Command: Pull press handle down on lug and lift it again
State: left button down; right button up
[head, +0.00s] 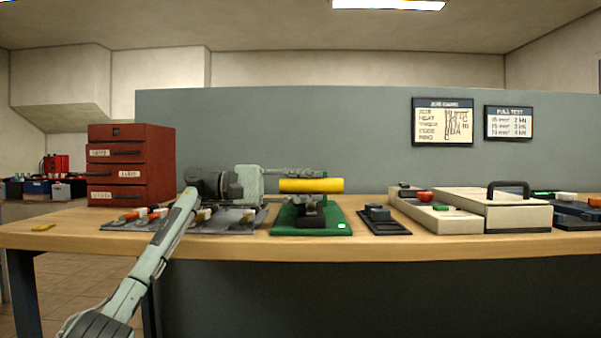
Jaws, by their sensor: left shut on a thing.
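The press has a green base (285,224) and a dark body (312,211), standing on the middle of the bench. Its thick yellow handle (312,186) lies about level above the body. My left gripper (318,174) comes in from the left and is shut on the handle, with its fingers along the handle's top edge. The lug is too small or hidden to make out in the press. My right gripper is not in view.
A red drawer cabinet (131,166) and a grey tray (232,224) with small parts are at the left. A small dark tray (384,226), a beige unit (436,218) and a beige box with a black handle (515,216) stand at the right. A grey partition (300,128) rises behind.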

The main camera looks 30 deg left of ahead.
pick_arm(q)
jog(key=shift+w+f, duration=0.1)
jog(key=shift+f, duration=0.3)
jog(key=shift+f, duration=0.1)
jog(key=c, duration=1.2)
grip_release()
jog(key=shift+w+a, duration=0.1)
jog(key=shift+a, duration=0.05)
jog(key=v, duration=1.2)
